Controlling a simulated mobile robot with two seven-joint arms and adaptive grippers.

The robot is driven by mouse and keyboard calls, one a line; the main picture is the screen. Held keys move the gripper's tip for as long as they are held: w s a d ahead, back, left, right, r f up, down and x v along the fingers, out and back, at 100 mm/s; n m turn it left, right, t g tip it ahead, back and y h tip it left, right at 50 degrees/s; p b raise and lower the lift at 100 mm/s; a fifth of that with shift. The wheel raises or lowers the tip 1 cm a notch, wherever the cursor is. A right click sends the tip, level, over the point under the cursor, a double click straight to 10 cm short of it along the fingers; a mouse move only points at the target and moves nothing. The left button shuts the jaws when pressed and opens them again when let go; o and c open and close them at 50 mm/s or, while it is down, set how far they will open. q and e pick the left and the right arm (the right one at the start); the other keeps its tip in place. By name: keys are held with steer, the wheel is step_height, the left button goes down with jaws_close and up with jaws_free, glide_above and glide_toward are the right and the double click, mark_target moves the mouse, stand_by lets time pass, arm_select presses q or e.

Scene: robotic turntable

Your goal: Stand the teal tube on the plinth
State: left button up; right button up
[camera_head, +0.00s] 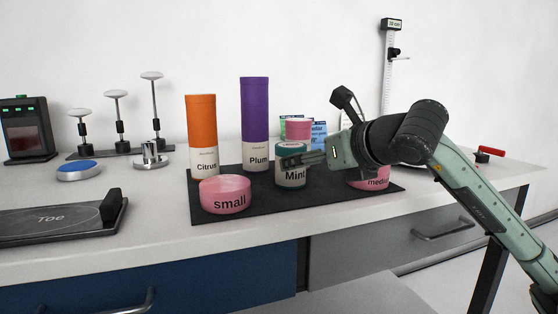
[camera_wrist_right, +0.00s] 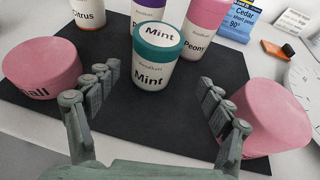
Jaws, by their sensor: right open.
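The teal tube, labelled Mint (camera_head: 291,173), stands upright on the dark mat and is short, with a teal top and a white lower part. It also shows in the right wrist view (camera_wrist_right: 156,65), ahead of and between the fingers. My right gripper (camera_wrist_right: 160,76) is open and empty; in the head view it reaches in from the right at the tube's height. Two low pink round blocks could be plinths: one labelled small (camera_head: 225,195) at the mat's front left, the other, whose label is partly hidden (camera_head: 372,180), right of the tube. Nothing stands on either. My left gripper is not in view.
An orange Citrus tube (camera_head: 202,130) and a tall purple Plum tube (camera_head: 255,120) stand behind on the mat (camera_head: 270,206). A pink Peony tube (camera_wrist_right: 203,38) stands right behind the teal one. Cards, a dial and a height gauge (camera_head: 390,55) are at the back right.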

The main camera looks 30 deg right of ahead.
steer(key=shift+w, duration=0.4)
steer(key=shift+w+f+p, duration=0.3)
steer(key=shift+w+p, duration=0.15)
steer(key=shift+w, duration=0.15)
steer(key=x, duration=0.1)
steer(key=p+x, duration=0.1)
steer(key=x, duration=0.3)
steer(key=shift+w+a+p, duration=0.1)
steer(key=shift+a+p, duration=0.25)
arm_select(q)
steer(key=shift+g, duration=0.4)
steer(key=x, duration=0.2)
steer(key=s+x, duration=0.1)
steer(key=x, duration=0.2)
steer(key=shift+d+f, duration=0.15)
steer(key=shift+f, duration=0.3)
arm_select(e)
steer(key=shift+c, duration=0.2)
steer(key=c, duration=1.2)
steer(key=shift+c, duration=0.6)
